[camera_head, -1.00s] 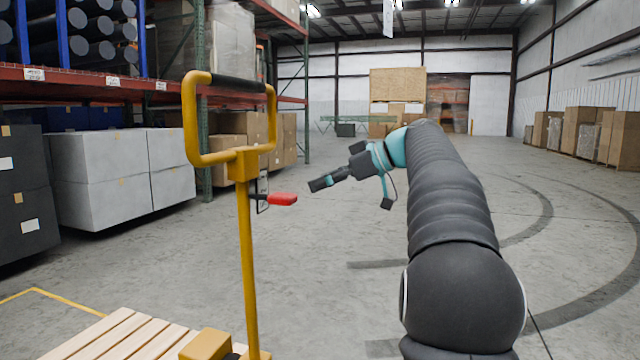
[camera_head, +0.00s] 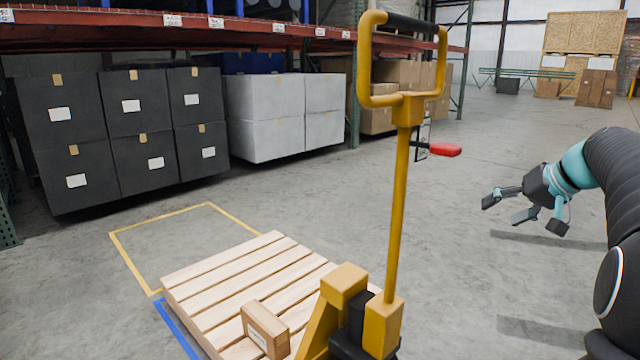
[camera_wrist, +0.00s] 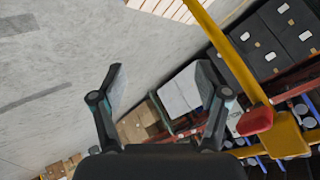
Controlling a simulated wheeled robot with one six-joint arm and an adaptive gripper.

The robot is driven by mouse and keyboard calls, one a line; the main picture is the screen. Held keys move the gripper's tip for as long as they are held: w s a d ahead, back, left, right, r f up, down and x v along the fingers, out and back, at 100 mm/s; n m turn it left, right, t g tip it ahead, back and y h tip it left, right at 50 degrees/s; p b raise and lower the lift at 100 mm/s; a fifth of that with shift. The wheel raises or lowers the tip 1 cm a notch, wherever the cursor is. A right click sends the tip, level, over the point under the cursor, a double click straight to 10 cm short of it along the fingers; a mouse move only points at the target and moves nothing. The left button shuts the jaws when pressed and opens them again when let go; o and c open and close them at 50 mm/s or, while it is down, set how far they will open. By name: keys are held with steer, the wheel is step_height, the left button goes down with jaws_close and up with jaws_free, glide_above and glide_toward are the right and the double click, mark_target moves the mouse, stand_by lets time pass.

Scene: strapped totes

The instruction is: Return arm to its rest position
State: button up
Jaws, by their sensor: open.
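My gripper (camera_head: 505,208) is open and empty in the head view, at the right, held in the air above the floor. It points left toward the yellow pallet jack (camera_head: 400,190) and is apart from it. The jack's red lever (camera_head: 445,150) is up and left of my gripper. In the wrist view my gripper (camera_wrist: 162,85) shows two spread fingers with nothing between them. The yellow pole and red lever (camera_wrist: 255,121) show to the right of the fingers there, apart from them.
A wooden pallet (camera_head: 235,285) with a small carton (camera_head: 265,328) lies at the jack's foot. A yellow floor outline (camera_head: 125,250) is beside it. Black boxes (camera_head: 140,120) and white boxes (camera_head: 285,115) stand under the rack at the left. The floor behind the jack is clear.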

steer(key=s+a+f+h, duration=0.1)
steer(key=s+a+f, duration=0.3)
steer(key=s+a, duration=0.3)
steer(key=s+a+f+n+g+h, duration=0.1)
steer(key=s+a+f, duration=0.4)
steer(key=s, duration=0.8)
steer(key=s+a+f+n+g+h+p, duration=0.1)
steer(key=s+a+f, duration=0.4)
steer(key=s+a, duration=0.5)
steer(key=shift+a+h, duration=0.25)
steer(key=shift+h, duration=0.55)
